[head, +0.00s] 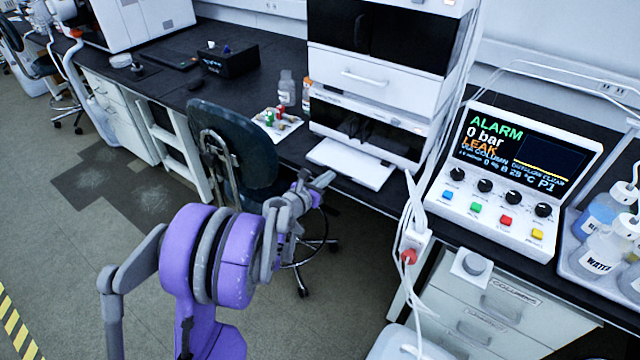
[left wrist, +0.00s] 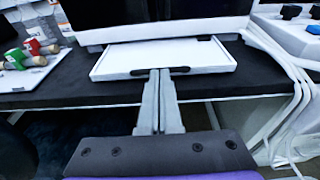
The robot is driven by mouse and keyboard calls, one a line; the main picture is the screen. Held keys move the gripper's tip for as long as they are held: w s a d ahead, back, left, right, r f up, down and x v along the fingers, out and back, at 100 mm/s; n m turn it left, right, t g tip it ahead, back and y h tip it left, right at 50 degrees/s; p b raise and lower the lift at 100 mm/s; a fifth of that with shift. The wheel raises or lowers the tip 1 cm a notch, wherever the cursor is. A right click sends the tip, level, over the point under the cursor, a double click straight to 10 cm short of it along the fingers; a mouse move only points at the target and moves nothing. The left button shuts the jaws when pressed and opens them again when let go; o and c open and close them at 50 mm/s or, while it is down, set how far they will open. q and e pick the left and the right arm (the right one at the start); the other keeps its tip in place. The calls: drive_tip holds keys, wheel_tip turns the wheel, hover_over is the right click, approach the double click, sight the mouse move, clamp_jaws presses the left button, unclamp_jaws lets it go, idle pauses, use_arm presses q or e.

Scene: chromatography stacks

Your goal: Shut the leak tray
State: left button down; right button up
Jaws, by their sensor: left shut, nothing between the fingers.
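The leak tray (head: 352,165) is a flat white tray sticking out from the bottom of the white and black instrument stack (head: 375,127), over the dark bench. In the left wrist view the tray (left wrist: 120,62) spans the upper middle, with its front edge toward me. My left gripper (head: 326,180) is shut and empty, just in front of the tray's front edge. In the left wrist view its fingertips (left wrist: 161,74) meet the middle of that edge in the picture; I cannot tell whether they touch it. My right gripper is not in view.
A control panel (head: 510,180) reading ALARM and LEAK stands to the right on the bench. White cables (head: 418,215) hang between it and the stack. A small tray with coloured vials (head: 276,118) is left of the stack. A dark chair (head: 235,150) stands below the bench.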

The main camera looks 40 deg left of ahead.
sight(349, 163)
use_arm(q)
drive_tip(key=shift+w, duration=0.2)
drive_tip(key=x, duration=0.3)
drive_tip(key=r+x, duration=0.1)
drive_tip(key=x, duration=0.3)
drive_tip(key=r+x, duration=0.1)
drive_tip(key=x, duration=0.3)
drive_tip(key=shift+w+r, duration=0.15)
drive_tip(key=shift+w, duration=0.35)
drive_tip(key=shift+r, duration=0.2)
